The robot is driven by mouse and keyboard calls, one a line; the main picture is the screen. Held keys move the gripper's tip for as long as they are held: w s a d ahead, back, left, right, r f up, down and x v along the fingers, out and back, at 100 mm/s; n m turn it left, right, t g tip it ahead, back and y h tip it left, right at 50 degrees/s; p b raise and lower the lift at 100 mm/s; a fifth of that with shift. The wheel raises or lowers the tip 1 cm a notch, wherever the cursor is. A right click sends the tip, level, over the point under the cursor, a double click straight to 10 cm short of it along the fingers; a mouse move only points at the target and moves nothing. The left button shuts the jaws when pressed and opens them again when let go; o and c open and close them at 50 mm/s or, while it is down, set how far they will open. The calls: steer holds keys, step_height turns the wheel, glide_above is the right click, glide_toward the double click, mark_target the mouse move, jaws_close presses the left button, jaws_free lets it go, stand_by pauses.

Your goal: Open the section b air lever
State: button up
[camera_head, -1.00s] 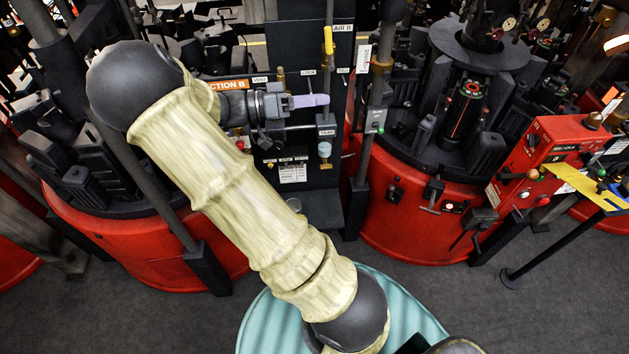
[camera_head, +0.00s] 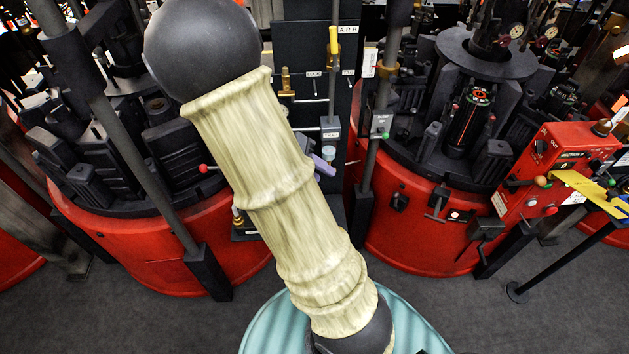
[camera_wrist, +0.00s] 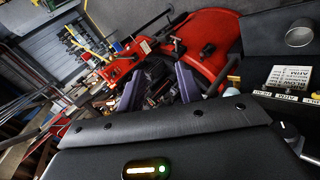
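The yellow lever (camera_head: 333,40) next to the AIR B label (camera_head: 348,29) stands upright on the black panel (camera_head: 290,45) in the head view. Nothing touches it. My gripper (camera_wrist: 158,88) shows two purple fingers apart with nothing held between them in the wrist view. In the head view one purple fingertip (camera_head: 322,166) shows below and slightly left of the lever, low by the panel; my arm hides the rest of the gripper. The lever cannot be made out in the wrist view, where the fingers point toward red machinery.
A brass valve (camera_head: 287,82) and a small filter unit (camera_head: 329,130) sit on the panel near my arm. A grey post (camera_head: 378,130) stands right of the panel. Red mould bases (camera_head: 415,235) flank it. A red control box (camera_head: 560,160) stands at far right.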

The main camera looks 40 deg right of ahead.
steer(key=shift+s+a+f+n+t+y, duration=0.3)
steer(key=shift+a+f+n+y, duration=0.1)
steer(key=shift+a+f+y, duration=0.25)
steer(key=shift+a, duration=0.1)
steer(key=c, duration=0.5)
steer(key=shift+a+f+n, duration=0.2)
steer(key=shift+a+n, duration=0.1)
jaws_close()
steer(key=a+f+n+t+y+b, duration=0.2)
steer(key=a+n+t+y+b, duration=0.2)
steer(key=a, duration=0.9)
steer(key=shift+s+a+f+n+t+y, duration=0.15)
steer(key=shift+s+f+n+t+y, duration=0.1)
steer(key=shift+n+t+y, duration=1.4)
steer(key=shift+n+h, duration=0.4)
steer(key=shift+n, duration=0.15)
